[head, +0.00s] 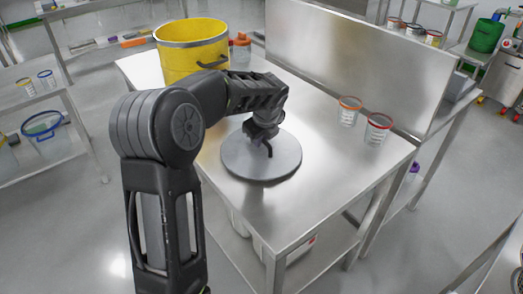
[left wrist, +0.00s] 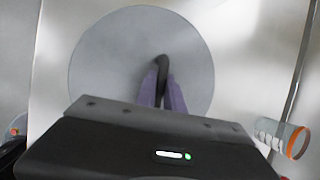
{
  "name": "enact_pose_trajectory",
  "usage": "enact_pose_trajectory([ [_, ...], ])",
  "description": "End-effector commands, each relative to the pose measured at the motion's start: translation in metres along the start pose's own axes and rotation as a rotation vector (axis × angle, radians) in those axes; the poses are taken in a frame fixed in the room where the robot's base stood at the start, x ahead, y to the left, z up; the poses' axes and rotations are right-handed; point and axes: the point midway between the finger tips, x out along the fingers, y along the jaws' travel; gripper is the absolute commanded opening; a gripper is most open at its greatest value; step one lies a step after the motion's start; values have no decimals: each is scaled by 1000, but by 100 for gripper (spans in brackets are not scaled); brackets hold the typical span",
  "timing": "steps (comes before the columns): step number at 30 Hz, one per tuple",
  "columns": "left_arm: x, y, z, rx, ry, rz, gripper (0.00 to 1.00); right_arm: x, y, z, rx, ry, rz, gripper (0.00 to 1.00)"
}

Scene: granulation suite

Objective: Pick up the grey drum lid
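The grey drum lid (head: 240,162) is a flat round disc with a dark curved handle, at the middle of the steel table. In the left wrist view, the lid (left wrist: 105,65) fills the upper middle, its black handle (left wrist: 162,66) standing up from it. My left gripper (head: 264,140) is directly above the lid at the handle. In the left wrist view, its two purple-grey fingers (left wrist: 162,92) are close together with the handle between them, seemingly gripping it. I cannot tell whether the lid is clear of the table. My right gripper is not in view.
A yellow drum (head: 190,55) stands at the table's back left, an orange-capped bottle (head: 240,50) beside it. Two labelled containers, orange-rimmed (head: 348,112) and red-rimmed (head: 377,129), stand at the right by an upright steel panel (head: 350,60). The table's front right (head: 310,200) is clear.

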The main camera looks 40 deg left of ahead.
Motion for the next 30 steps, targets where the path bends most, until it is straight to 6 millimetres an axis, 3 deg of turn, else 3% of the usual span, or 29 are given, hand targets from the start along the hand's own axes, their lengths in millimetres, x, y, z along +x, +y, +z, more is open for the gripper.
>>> enact_pose_trajectory([
  [3,0,0,0,0,0,0,0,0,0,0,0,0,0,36],
  [23,-1,-1,1,0,-1,-1,0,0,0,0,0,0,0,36],
  [30,-23,-6,10,-1,-2,-4,0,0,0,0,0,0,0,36],
])
